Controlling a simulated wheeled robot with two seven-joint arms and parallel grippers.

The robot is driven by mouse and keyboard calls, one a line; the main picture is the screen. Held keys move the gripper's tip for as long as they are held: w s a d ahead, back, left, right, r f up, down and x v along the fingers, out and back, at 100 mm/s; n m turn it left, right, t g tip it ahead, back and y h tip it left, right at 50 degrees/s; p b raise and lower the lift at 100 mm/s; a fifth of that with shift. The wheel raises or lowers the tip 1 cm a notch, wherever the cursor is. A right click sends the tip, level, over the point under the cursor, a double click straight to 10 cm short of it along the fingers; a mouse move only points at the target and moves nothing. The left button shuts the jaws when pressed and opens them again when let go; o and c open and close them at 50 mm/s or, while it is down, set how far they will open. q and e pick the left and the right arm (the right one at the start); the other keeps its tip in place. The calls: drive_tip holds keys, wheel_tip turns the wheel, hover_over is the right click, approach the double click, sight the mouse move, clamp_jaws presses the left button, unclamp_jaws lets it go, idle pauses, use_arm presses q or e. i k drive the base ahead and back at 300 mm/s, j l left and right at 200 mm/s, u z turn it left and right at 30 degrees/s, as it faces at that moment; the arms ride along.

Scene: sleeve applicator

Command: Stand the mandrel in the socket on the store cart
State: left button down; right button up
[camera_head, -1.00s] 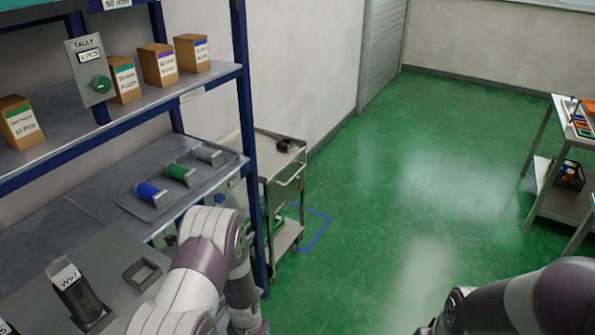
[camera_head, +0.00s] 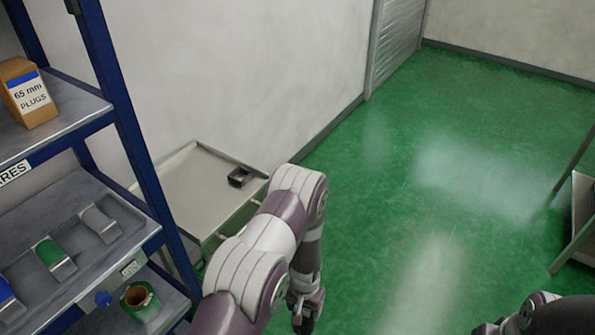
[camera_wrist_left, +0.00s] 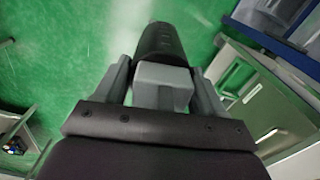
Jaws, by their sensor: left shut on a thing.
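The mandrel (camera_wrist_left: 160,42) is a dark cylinder with a pale grey block at its near end. In the left wrist view my left gripper (camera_wrist_left: 163,88) is shut on that block, and the cylinder points away from the wrist over green floor. In the head view my left gripper (camera_head: 304,312) hangs low at the bottom middle, right of the cart; the mandrel is not clear there. The store cart (camera_head: 190,200) is a grey metal trolley beside the rack. A small dark fitting, seemingly the socket (camera_head: 240,177), sits on its top near the right side. My right gripper is out of view.
A blue-framed rack (camera_head: 130,130) stands at the left, close to the cart, with a labelled box (camera_head: 27,95) and coloured rolls (camera_head: 52,256). Another trolley (camera_head: 578,220) is at the right edge. Open green floor (camera_head: 430,200) lies between.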

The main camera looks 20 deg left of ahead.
sight(240, 178)
drive_tip(key=i+l, duration=0.1)
drive_tip(key=i, duration=0.55)
drive_tip(key=i+u, duration=0.1)
drive_tip(key=i, duration=0.5)
drive_tip(key=i+l, duration=0.15)
drive_tip(key=i, duration=0.5)
drive_tip(key=i+l, duration=0.15)
drive_tip(key=i, duration=0.5)
drive_tip(key=i+u, duration=0.2)
drive_tip(key=u, duration=0.25)
drive_tip(key=i+u, duration=0.2)
drive_tip(key=u, duration=0.2)
drive_tip(key=i+u, duration=0.2)
drive_tip(key=u, duration=0.25)
drive_tip(key=i+l+u, duration=0.1)
drive_tip(key=u, duration=0.3)
drive_tip(key=i+l+u, duration=0.2)
drive_tip(key=u, duration=0.25)
drive_tip(key=i+l+u, duration=0.15)
drive_tip(key=u, duration=0.3)
drive_tip(key=l, duration=0.1)
